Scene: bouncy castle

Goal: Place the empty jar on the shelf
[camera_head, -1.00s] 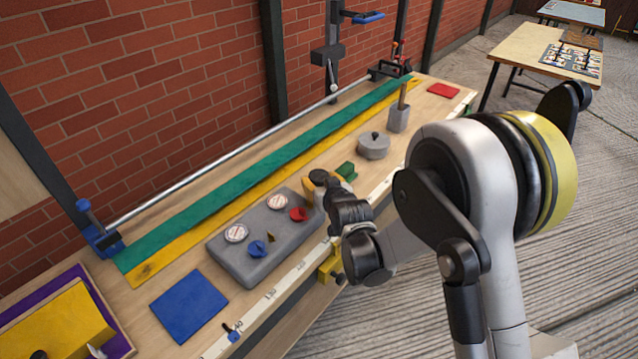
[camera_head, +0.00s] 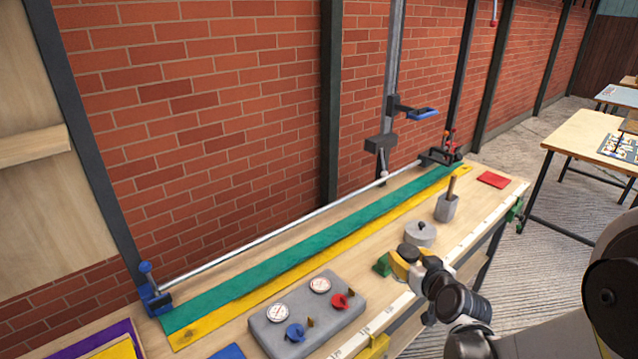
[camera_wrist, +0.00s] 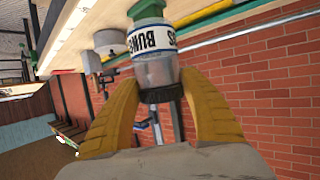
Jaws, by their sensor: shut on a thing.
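My gripper (camera_wrist: 160,98) has its two yellow fingers shut around the dark end of a clear jar (camera_wrist: 156,70) in the wrist view. The jar has a white label with dark lettering, and a green part shows at its far end. In the head view my gripper (camera_head: 398,264) is at the front of the workbench, left of the round grey lidded pot. A green piece (camera_head: 382,265) shows beside the fingers; most of the jar is hidden there. A wooden shelf (camera_head: 32,146) projects from the wooden panel at the far left.
The workbench (camera_head: 300,262) runs along the brick wall. It carries a grey gauge block (camera_head: 310,318), the grey pot (camera_head: 421,234), a grey holder (camera_head: 446,208), and green and yellow strips. A metal rod (camera_head: 280,227) spans the back, near a dark upright post (camera_head: 390,90).

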